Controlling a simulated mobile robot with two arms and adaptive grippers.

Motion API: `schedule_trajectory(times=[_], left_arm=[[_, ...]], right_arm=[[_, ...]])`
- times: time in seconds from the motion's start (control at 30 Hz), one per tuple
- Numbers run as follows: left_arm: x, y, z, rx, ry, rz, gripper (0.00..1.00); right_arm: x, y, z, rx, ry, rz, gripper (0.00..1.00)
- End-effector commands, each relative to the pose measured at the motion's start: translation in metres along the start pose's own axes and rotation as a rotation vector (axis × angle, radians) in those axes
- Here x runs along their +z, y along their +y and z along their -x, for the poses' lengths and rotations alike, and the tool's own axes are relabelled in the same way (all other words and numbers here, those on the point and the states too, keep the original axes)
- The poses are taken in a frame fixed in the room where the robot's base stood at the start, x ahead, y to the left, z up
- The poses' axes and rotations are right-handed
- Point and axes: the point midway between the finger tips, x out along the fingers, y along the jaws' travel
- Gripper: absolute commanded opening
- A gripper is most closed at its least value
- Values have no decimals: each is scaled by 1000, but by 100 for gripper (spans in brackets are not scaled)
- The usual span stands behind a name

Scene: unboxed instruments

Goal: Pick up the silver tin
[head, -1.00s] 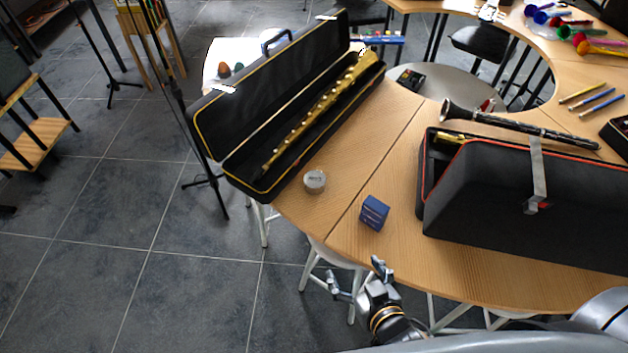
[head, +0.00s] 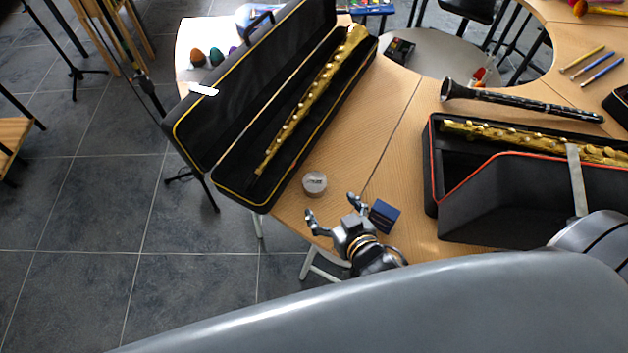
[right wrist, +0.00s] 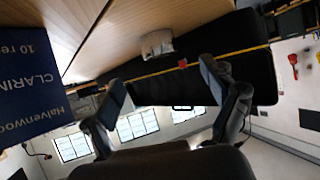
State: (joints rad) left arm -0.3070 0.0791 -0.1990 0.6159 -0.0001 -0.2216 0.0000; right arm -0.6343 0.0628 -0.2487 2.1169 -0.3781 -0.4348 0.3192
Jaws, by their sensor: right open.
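The silver tin (head: 315,184) is a small round tin standing on the wooden table near its front edge, beside the open instrument case. It also shows in the right wrist view (right wrist: 157,43), beyond the fingers and up from the space between them. My right gripper (head: 332,212) is open and empty, a short way in front of the tin and apart from it. Its fingers are spread wide in the right wrist view (right wrist: 165,98). My left gripper is not in view.
A blue box (head: 384,216) stands just right of my right gripper; its lettered side fills the left of the right wrist view (right wrist: 30,80). An open black case (head: 262,196) with a gold instrument lies behind the tin. Another case (head: 500,207) lies right. Bare tabletop (head: 345,150) surrounds the tin.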

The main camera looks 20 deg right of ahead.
Motion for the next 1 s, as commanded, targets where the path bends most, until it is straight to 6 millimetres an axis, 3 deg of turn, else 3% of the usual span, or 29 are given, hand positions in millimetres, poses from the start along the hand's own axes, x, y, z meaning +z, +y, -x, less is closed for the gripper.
schedule_trajectory(times=[0.17, 0.37, 0.5, 0.7, 1.0], left_arm=[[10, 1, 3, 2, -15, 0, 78], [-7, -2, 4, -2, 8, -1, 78], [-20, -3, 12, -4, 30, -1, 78], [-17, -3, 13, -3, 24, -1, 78], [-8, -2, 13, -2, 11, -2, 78]], right_arm=[[-2, 0, -28, 0, 2, 0, 85], [-3, 0, -40, 0, 1, 0, 85], [-11, 1, -59, 0, 2, 1, 85], [-10, 1, -84, -1, 0, -1, 85], [-9, 1, -87, -1, 0, -1, 83]])
